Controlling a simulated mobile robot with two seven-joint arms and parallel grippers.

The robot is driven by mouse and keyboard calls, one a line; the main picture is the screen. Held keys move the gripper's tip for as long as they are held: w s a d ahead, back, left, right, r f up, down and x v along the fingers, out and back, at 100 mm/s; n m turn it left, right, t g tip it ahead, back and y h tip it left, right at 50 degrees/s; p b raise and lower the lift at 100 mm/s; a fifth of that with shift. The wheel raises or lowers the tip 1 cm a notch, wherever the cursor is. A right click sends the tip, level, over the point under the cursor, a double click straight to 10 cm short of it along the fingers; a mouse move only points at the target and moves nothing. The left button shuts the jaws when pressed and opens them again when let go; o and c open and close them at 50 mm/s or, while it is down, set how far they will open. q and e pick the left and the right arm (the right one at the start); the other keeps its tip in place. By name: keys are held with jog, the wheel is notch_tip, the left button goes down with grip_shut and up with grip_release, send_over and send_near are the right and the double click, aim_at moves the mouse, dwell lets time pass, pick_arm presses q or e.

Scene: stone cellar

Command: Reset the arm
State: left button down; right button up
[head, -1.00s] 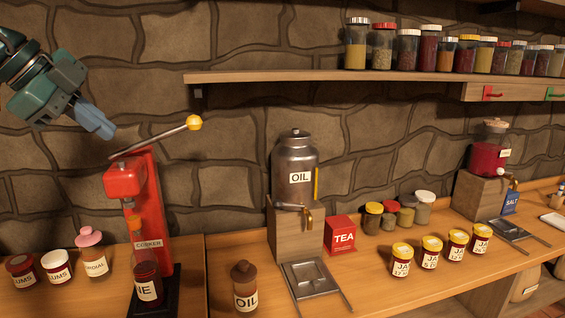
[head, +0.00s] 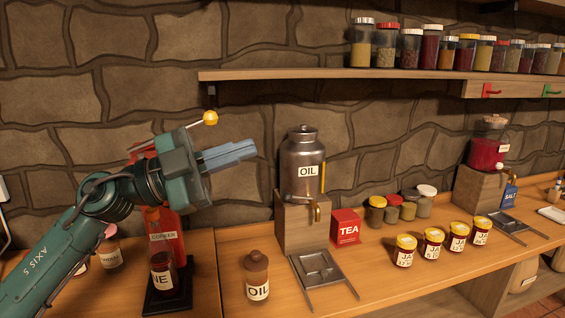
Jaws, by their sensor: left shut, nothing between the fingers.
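My left arm comes in from the lower left of the head view. My left gripper (head: 250,150) is shut and empty, its blue-grey fingers together and pointing right. It is in the air in front of the red corker (head: 172,222), hiding much of its upper part and lever. The lever's yellow knob (head: 210,118) shows just above the gripper. A dark jar with a partly seen label (head: 162,279) stands on the corker's black base. My right gripper is not in view.
The steel oil urn (head: 302,150) on its wooden stand is just right of the fingers. A brown oil bottle (head: 257,277), a red tea box (head: 346,228) and several yellow-lidded jars (head: 405,251) stand on the counter. A shelf (head: 330,75) of jars runs above.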

pick_arm(q)
jog(key=w+a+f+n+t+y, duration=0.1)
jog(key=a+f+n+t+y, duration=0.4)
jog(key=n+t, duration=0.35)
jog(key=w+a+f+n+t+y, duration=0.1)
jog(key=a+f+n+t+y, duration=0.3)
jog(key=n+t+y, duration=0.5)
jog(key=s+a+f+n+g+y, duration=0.2)
jog(key=f+n+g+y, duration=0.15)
jog(key=f, duration=0.55)
jog(key=s+a+f+n+g+y, duration=0.3)
jog(key=f+g, duration=0.1)
jog(key=f, duration=0.5)
jog(key=s+f+m+g, duration=0.1)
jog(key=s+f+g, duration=0.6)
jog(key=s, duration=0.4)
jog(key=s+f+g, duration=0.5)
jog(key=s+f, duration=0.5)
jog(key=s, duration=0.2)
jog(key=w+d+f+m+t+h, duration=0.1)
jog(key=w+d+f+t+h, duration=0.2)
jog(key=w+d+f+t, duration=0.3)
jog(key=shift+d+f+t+h, duration=0.15)
jog(key=shift+f+t+h, duration=0.2)
jog(key=shift+t, duration=0.05)
jog(key=shift+w, duration=0.1)
